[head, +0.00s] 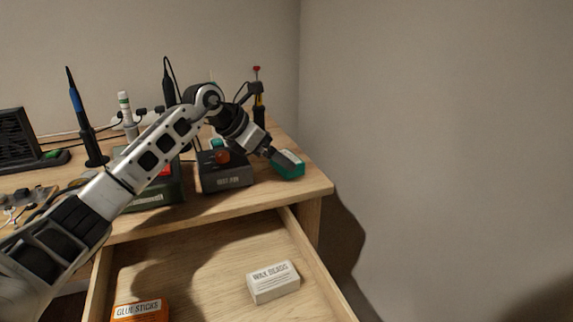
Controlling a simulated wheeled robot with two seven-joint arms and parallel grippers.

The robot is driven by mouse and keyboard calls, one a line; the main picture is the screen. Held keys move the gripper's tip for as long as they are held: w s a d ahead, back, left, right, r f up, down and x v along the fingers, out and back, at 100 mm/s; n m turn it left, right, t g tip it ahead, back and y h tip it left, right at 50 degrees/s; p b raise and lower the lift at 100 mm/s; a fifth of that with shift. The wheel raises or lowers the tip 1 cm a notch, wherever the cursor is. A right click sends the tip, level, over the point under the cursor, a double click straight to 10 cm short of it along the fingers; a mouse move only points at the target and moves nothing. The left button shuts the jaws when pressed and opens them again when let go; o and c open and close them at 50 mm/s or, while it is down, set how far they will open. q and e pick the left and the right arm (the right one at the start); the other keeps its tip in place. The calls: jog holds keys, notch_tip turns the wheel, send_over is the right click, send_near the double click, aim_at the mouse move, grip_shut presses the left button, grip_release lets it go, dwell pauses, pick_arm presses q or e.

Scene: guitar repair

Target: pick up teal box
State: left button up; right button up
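The teal box (291,168) is at the right end of the wooden workbench, close to its front right corner. Its top looks dark grey and its sides teal. My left arm reaches in from the left across the bench, and my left gripper (272,153) is at the upper left side of the box, touching or very close to it. The fingertips are small and partly hidden against the box, so I cannot tell whether they are shut on it. My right gripper is not in view.
A dark box with an orange-red knob (223,157) stands just left of the teal box. Pen-like tools in stands are behind. Below, an open drawer (205,277) holds a white "WAX BEADS" box (273,283) and an orange "GLUE STICKS" box (140,311). A wall is behind.

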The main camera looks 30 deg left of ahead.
pick_arm(q)
jog(key=x, duration=0.5)
jog(key=shift+w+a+r+b, duration=0.1)
jog(key=shift+w+r+b, duration=0.15)
jog(key=shift+b, duration=0.1)
jog(key=c, duration=1)
